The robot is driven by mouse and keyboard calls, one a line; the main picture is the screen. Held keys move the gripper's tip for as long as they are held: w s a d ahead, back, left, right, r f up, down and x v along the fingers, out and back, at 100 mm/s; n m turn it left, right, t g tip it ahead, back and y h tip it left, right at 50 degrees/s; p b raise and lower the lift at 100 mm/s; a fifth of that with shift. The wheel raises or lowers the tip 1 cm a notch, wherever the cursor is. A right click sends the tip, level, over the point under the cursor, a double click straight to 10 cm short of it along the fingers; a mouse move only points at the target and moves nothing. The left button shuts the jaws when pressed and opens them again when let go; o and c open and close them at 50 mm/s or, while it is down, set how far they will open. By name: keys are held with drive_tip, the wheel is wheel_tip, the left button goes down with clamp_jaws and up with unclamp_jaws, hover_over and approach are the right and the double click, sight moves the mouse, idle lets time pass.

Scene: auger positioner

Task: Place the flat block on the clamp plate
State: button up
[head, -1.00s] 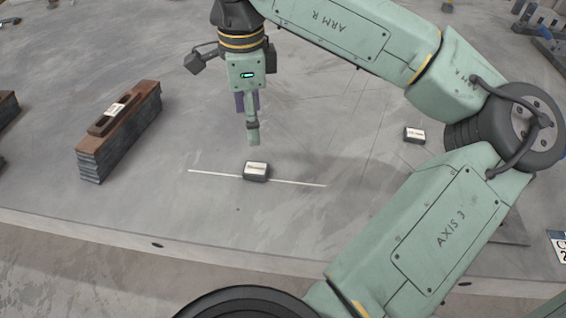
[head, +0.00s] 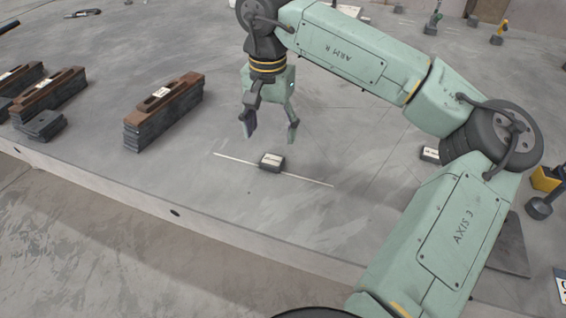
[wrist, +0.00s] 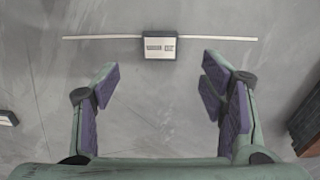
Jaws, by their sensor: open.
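A small flat dark block (head: 272,162) with a pale label on top lies on a thin white line on the grey surface. It also shows in the wrist view (wrist: 159,45), top centre, beyond the fingertips. My gripper (head: 271,135) is open and empty, fingers pointing down, above and just behind the block, apart from it. In the wrist view its purple-padded fingers (wrist: 160,88) stand wide apart. A brown slotted plate (head: 178,92) with a white label lies on a dark layered stack to the left; I cannot tell whether it is the clamp plate.
Another brown slotted plate on a stack (head: 48,92) stands farther left, with a dark slab (head: 40,126) before it. A second labelled dark block (head: 430,154) lies right, partly behind my arm. The surface's front edge runs below. The floor around the white line is clear.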

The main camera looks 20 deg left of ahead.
sight(272, 160)
wheel_tip(272, 160, down, 8)
drive_tip(key=shift+f+p, duration=0.2)
drive_tip(key=shift+p, duration=1)
drive_tip(key=shift+c, duration=0.6)
clamp_jaws()
